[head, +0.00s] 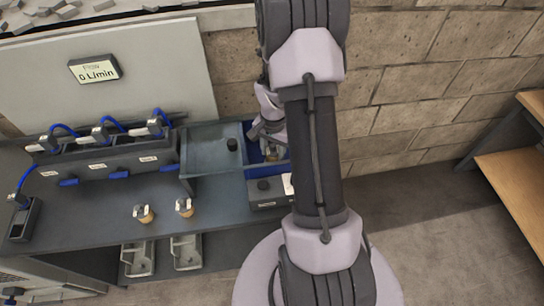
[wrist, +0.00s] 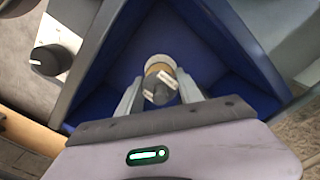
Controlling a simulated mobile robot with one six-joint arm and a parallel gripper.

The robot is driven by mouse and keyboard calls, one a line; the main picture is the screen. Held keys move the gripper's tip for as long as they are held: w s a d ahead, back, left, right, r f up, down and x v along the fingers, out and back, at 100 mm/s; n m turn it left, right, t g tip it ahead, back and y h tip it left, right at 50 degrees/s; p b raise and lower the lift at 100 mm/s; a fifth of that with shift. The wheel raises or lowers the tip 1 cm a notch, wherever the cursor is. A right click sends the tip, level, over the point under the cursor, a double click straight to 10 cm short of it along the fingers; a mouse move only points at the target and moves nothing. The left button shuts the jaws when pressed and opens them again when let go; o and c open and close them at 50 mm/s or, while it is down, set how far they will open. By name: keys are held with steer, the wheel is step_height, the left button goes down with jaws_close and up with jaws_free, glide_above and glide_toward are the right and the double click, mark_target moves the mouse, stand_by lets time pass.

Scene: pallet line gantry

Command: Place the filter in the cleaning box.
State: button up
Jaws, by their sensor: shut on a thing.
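The filter (wrist: 160,68), a small tan and white cylinder with a dark grey middle, is between the fingers of my gripper (wrist: 160,92) in the wrist view. My gripper is shut on it. Below and around it are the blue inner walls of the cleaning box (wrist: 205,45). Whether the filter touches the floor of the box cannot be told. In the head view the cleaning box (head: 254,157) is at the right end of the bench, partly hidden by my arm, with my gripper (head: 270,148) over it.
Two similar filters (head: 144,214) (head: 184,207) stand on the grey bench (head: 110,205). A grey basin (head: 207,150) adjoins the box, and a knobbed unit (head: 265,188) is in front. Blue-hosed fittings (head: 100,134) line the back left. A display (head: 95,70) reads 0 L/min.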

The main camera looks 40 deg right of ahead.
step_height(320, 180, down, 2)
steer(key=shift+w, duration=0.1)
steer(key=shift+f+b, duration=0.2)
steer(key=shift+b, duration=0.15)
steer(key=o, duration=1.4)
